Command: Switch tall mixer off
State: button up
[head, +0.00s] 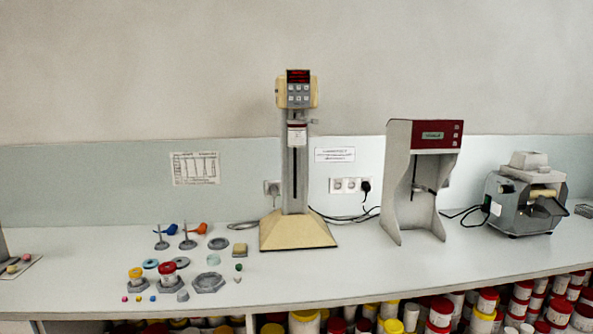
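The tall mixer (295,170) stands upright near the middle of the counter in the head view. It has a cream sloped base (297,233), a grey column and a cream control head (298,90) on top. The control head carries a red lit display (298,76) and small grey buttons (299,95) below it. The display's characters are too small to read. My gripper does not show in this view.
A red-and-grey mixer (436,135) stands to the right, then a grey machine (524,200). Small jars, discs and stands (208,283) crowd the counter left of the base. Wall sockets (350,186) and cables are behind. Paint-like tubs (440,312) fill the shelf below.

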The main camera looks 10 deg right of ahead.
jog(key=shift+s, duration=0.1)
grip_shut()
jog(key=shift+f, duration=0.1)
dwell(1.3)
